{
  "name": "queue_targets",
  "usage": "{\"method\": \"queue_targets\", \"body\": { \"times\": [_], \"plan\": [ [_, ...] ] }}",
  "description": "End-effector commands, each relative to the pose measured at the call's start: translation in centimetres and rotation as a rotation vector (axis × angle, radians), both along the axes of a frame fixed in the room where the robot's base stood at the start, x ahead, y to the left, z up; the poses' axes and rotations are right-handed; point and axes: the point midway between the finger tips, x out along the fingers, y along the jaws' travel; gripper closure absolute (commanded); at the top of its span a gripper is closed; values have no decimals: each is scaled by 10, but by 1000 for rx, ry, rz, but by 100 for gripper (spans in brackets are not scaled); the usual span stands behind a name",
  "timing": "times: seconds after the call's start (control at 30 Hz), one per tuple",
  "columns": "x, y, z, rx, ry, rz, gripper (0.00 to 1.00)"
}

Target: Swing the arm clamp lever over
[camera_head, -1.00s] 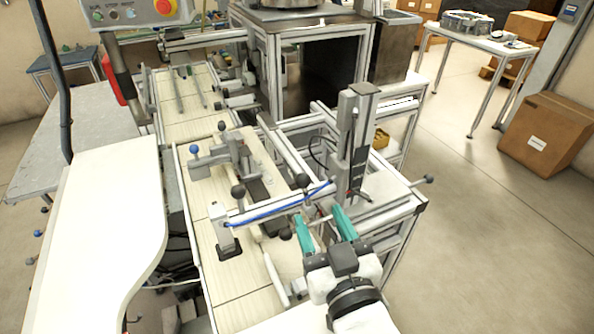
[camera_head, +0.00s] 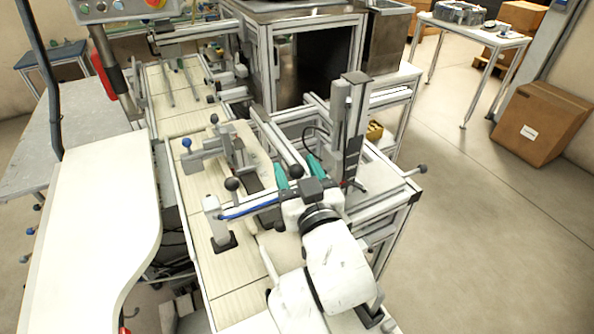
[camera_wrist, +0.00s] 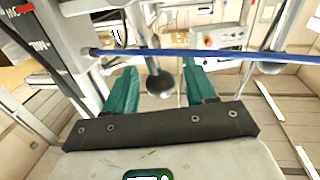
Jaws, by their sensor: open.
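The fingers also show in the wrist view (camera_wrist: 160,92). There, a lever with a dark ball knob (camera_wrist: 160,84) hangs in the gap between the fingers, apart from both. A dark ball knob (camera_head: 295,171) also shows between the fingers in the head view. I cannot tell for certain which knob belongs to the arm clamp lever. My wrist hides part of the cross arm.
A second dark knob (camera_head: 233,184) stands near the post (camera_head: 215,222) at the arm's left end. A blue knob (camera_head: 187,142) sits on a fixture farther back. A tall grey column (camera_head: 349,130) rises close to my gripper's right. Open floor lies at the right.

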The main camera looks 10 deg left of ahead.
Motion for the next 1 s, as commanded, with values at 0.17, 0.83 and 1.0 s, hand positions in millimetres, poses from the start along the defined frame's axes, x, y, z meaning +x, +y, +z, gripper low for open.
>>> {"method": "queue_targets", "body": {
  "times": [0.17, 0.83, 1.0],
  "plan": [
    [0, 0, 0, 0, 0, 0, 56],
    [0, 0, 0, 0, 0, 0, 100],
    [0, 0, 0, -7, -4, 0, 100]
  ]
}}
